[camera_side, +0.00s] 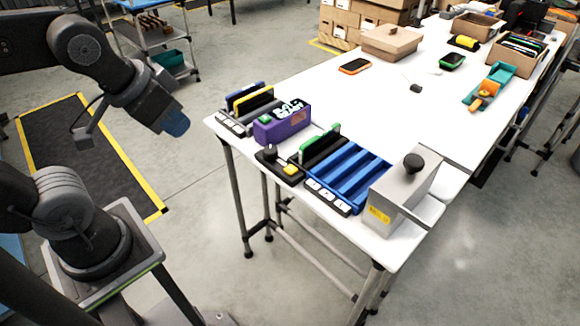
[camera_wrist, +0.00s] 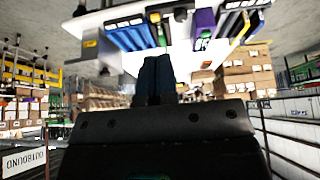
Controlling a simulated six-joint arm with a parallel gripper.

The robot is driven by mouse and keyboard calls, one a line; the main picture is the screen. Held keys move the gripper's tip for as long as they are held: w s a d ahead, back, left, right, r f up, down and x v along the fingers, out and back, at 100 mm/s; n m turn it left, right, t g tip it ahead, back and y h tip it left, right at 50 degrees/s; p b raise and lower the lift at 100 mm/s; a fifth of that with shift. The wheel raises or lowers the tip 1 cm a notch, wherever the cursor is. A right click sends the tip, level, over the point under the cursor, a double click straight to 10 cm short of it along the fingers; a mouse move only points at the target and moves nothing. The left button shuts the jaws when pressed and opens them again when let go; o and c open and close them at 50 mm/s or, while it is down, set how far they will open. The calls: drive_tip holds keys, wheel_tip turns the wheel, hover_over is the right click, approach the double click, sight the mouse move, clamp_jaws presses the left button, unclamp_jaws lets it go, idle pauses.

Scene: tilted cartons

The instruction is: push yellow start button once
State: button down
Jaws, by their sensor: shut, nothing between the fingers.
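The yellow button (camera_side: 291,170) sits on top of a small black control box (camera_side: 278,173), beside a black knob (camera_side: 270,152), near the front edge of the white table. My gripper (camera_side: 176,124) hangs in the air off the table's left side, well apart from the button. Its blue fingers are together and empty; they also show in the wrist view (camera_wrist: 157,72). The wrist view appears upside down, with the table at the top.
A purple device (camera_side: 282,126) stands behind the box. A blue slotted tray (camera_side: 346,176) and a grey box with a black knob (camera_side: 402,193) stand to its right. Dark racks with upright cartons (camera_side: 250,102) are at the left corner. Open floor lies between my arm and the table.

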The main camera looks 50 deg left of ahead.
drive_tip(key=w+a+m+t+y, duration=0.1)
drive_tip(key=w+a+t+y, duration=0.2)
drive_tip(key=w, duration=0.4)
drive_tip(key=m+h, duration=0.7)
drive_tip(key=m, duration=0.6)
hover_over(290, 171)
wheel_tip(290, 171, down, 11)
drive_tip(key=shift+w+r, duration=0.15)
drive_tip(key=shift+f, duration=4.4)
